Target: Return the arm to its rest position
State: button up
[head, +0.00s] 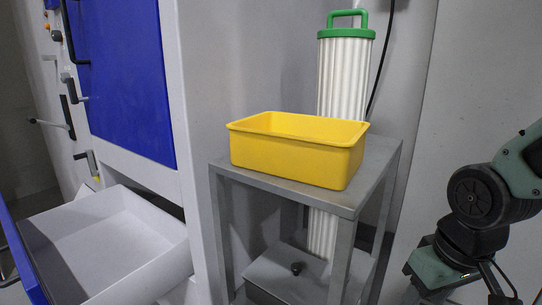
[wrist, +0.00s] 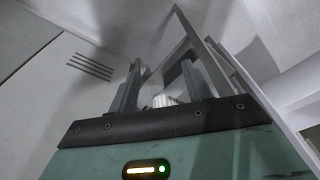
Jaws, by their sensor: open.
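My arm shows at the right edge of the head view, dark and green, bent beside the metal stand. Its end runs out of the bottom of that picture, so the fingers cannot be made out there. In the wrist view my gripper (wrist: 158,78) has its two grey fingers apart, with nothing held between them. A grey frame and a small pale ribbed piece show behind the fingers.
A yellow bin (head: 295,160) sits on a grey metal stand (head: 285,188), left of my arm. A white ribbed filter (head: 342,75) with a green handle stands behind it. A white drawer (head: 115,245) is pulled open at the lower left, below a blue panel (head: 125,80).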

jog(key=s+a+r+n+g, duration=0.1)
jog(key=s+a+n+g, duration=0.1)
jog(key=s+a+n, duration=0.55)
notch_tip(320, 180, up, 35)
jog(key=s+a+m+p, duration=0.2)
jog(key=p, duration=3.2)
jog(key=shift+s+a+f+m, duration=0.2)
jog(key=shift+s+a+m, duration=0.15)
jog(key=shift+s, duration=0.05)
